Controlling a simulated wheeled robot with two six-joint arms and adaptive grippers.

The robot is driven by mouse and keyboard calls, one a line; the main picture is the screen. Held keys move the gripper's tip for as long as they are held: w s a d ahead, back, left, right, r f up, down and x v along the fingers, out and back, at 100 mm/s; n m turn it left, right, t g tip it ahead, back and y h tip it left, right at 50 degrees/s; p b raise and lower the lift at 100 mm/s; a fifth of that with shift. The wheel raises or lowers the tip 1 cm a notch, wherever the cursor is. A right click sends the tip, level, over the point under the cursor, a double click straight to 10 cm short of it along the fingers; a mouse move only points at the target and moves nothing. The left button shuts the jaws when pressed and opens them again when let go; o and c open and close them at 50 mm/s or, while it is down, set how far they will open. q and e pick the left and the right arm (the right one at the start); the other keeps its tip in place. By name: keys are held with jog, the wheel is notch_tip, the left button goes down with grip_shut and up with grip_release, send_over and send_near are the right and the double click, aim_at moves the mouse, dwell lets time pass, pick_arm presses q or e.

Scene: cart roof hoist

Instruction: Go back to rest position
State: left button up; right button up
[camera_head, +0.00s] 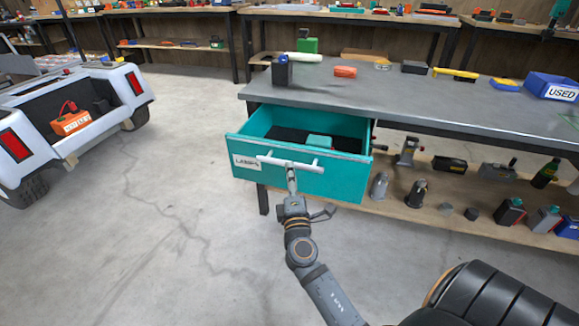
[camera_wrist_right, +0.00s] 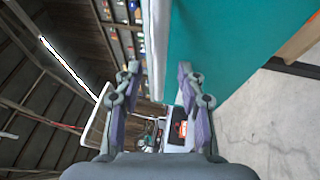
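My right gripper (camera_head: 291,175) is at the front of a pulled-out teal drawer (camera_head: 340,188) labelled LAMPS, right by its pale bar handle (camera_head: 270,159). In the right wrist view, my right gripper's fingers (camera_wrist_right: 158,88) are spread apart, with the pale handle bar (camera_wrist_right: 157,45) between and beyond them. I see a gap on both sides of the bar. The teal drawer front (camera_wrist_right: 215,45) fills the upper right there. A small teal item (camera_head: 319,141) lies inside the drawer. My left gripper is not in view.
The grey workbench (camera_head: 350,100) above the drawer holds several tools and a USED bin (camera_head: 553,86). Its lower shelf (camera_head: 440,212) holds bottles and parts. A white cart (camera_head: 70,110) with an orange box (camera_head: 71,123) stands at left. The floor between is clear.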

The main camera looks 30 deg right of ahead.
jog(key=v, duration=0.3)
jog(key=shift+f, duration=0.1)
dwell(0.3)
